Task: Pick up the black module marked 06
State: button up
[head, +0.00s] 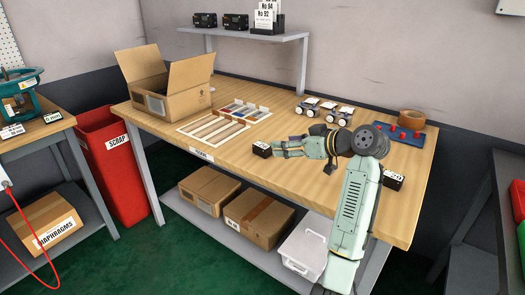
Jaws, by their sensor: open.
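A small black module (262,149) with a white label lies on the wooden workbench (240,165) near its front edge. Another black module (393,181) with a white label lies at the bench's right, partly behind my arm. Two more black modules (235,22) and (205,19) stand on the raised shelf. The numbers are too small to read surely, so I cannot tell which is 06. My gripper (279,149) is open, low over the bench and pointing left, with its fingertips right beside the front-left module. I cannot tell whether they touch it.
An open cardboard box (166,87) stands at the bench's back left, with trays of parts (213,130) before it.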

aim_at(263, 145)
jog(key=p+x, duration=0.1)
jog(key=x, duration=0.4)
jog(key=shift+d+f, duration=0.1)
jog(key=shift+f, duration=0.15)
jog(key=shift+d+f+p+x, duration=0.15)
jog(key=shift+p+x, duration=0.45)
jog(key=shift+x, duration=0.7)
jog(key=shift+d+f+p+x, duration=0.15)
jog(key=shift+p+x, duration=0.4)
jog(key=shift+x, duration=0.8)
jog(key=shift+w, duration=0.2)
jog(key=shift+c, duration=0.5)
jog(key=shift+r, duration=0.1)
grip_shut()
